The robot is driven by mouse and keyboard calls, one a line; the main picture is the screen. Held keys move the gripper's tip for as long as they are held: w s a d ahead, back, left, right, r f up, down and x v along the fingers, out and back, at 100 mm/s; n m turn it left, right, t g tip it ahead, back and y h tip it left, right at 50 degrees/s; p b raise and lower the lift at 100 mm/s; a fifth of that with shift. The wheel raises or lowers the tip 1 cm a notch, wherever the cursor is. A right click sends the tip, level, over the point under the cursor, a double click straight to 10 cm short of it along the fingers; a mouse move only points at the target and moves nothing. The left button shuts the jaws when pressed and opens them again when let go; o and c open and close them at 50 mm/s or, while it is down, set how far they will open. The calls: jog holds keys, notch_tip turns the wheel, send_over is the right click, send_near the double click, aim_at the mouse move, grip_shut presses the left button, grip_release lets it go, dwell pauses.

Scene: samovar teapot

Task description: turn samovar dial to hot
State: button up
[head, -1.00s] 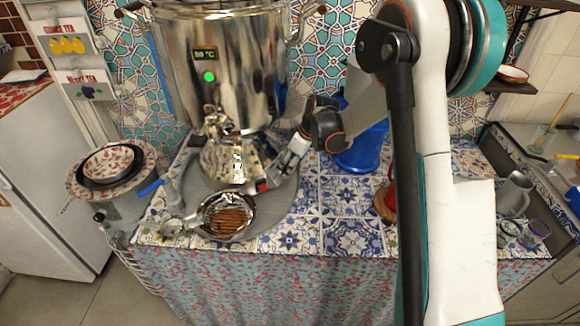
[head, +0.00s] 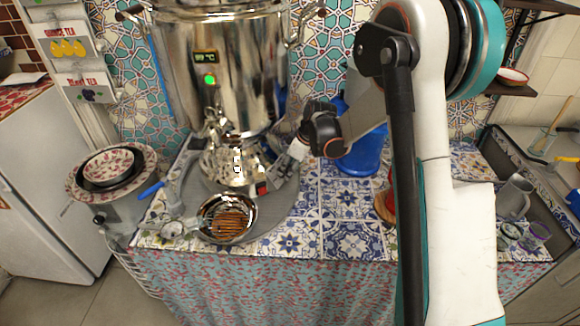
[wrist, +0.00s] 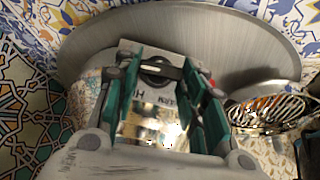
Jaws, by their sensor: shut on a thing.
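The shiny metal samovar (head: 232,75) stands at the back of the counter, with a lit green lamp and a small temperature display (head: 205,56) on its front. My gripper (head: 270,180) reaches its base from the right in the head view. In the wrist view my gripper (wrist: 160,75) has its teal-padded fingers on either side of the dark dial (wrist: 158,66), shut on it. The dial sits on a pale plate with partly hidden lettering; part of a word like "WARM" shows. The fingers hide the dial's edges, and I cannot tell its exact setting.
A metal bowl with a brown slatted grate (head: 228,220) sits just in front of the samovar. A blue container (head: 358,155) stands to the right. Stacked patterned bowls (head: 108,165) are at the left. Tiled counter between the grate and my arm is clear.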

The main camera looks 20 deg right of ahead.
jog(key=n, duration=0.1)
jog(key=n+t+h, duration=0.1)
jog(key=n, duration=0.1)
jog(key=n+t+b, duration=0.1)
jog(key=shift+s+a+f, duration=0.15)
jog(key=shift+s+a, duration=0.05)
jog(key=shift+s, duration=0.15)
jog(key=n+t+b, duration=0.1)
jog(key=n, duration=0.1)
jog(key=n+t+b, duration=0.1)
jog(key=n+t, duration=0.1)
jog(key=shift+s+f+n+h, duration=0.15)
jog(key=shift+s+n+h, duration=0.05)
jog(key=shift+n+h, duration=0.2)
jog(key=shift+b, duration=0.3)
jog(key=o, duration=1.1)
jog(key=shift+c, duration=0.2)
jog(key=v, duration=1.2)
jog(key=shift+s, duration=0.1)
